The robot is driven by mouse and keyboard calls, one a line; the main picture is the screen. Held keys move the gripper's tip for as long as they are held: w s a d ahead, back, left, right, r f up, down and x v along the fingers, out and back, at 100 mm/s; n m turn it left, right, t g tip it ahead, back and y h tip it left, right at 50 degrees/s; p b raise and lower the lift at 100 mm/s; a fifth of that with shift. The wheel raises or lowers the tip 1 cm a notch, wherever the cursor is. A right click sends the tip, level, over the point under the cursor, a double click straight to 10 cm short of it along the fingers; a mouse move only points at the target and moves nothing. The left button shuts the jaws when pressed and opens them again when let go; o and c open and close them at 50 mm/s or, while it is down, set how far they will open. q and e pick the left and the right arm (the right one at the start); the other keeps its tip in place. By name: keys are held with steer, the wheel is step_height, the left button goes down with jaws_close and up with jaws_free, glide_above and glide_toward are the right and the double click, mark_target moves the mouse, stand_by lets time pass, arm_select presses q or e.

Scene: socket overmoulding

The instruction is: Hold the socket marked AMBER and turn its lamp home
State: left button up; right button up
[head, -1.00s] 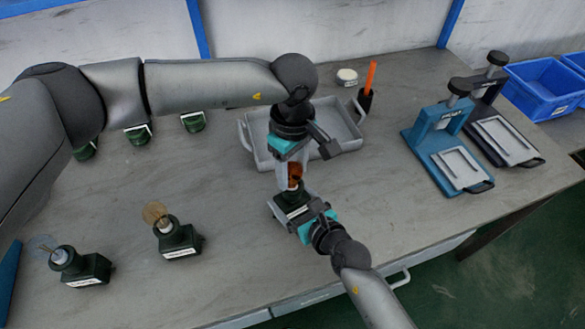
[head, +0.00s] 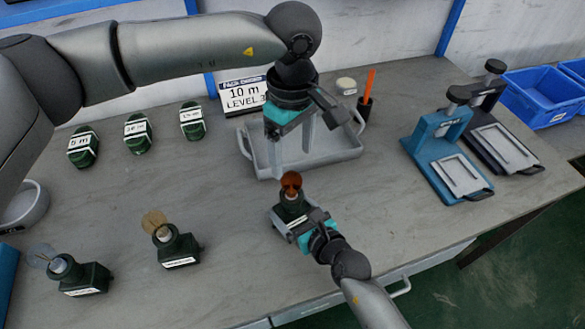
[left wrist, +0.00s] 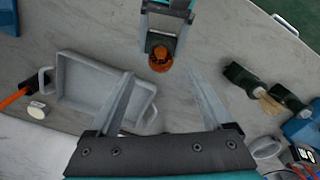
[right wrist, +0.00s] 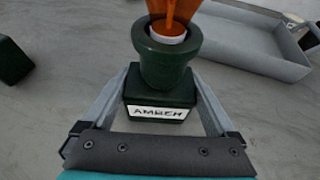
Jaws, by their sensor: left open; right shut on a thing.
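The AMBER socket (right wrist: 165,65) is a dark green block with a round collar; its white label faces the camera in the right wrist view. My right gripper (head: 297,224) is shut on its base, and the socket stands upright at or near the table top. The amber lamp (head: 291,183) sits upright in the collar, with its white base showing just above the rim in the right wrist view (right wrist: 168,30). My left gripper (head: 292,150) is open and empty, above and behind the lamp. In the left wrist view the lamp (left wrist: 161,60) lies beyond the spread fingers.
A grey tray (head: 330,163) lies behind the socket. Two other sockets with lamps (head: 175,245) (head: 80,275) stand at the left. Several green blocks (head: 137,134), a sign (head: 243,96), and a blue press (head: 445,150) are around. The table between is clear.

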mark_target(292, 175)
arm_select(q)
steer(key=shift+r, duration=2.15)
arm_select(e)
steer(key=shift+r, duration=0.1)
steer(key=shift+w, duration=0.1)
steer(key=o, duration=1.1)
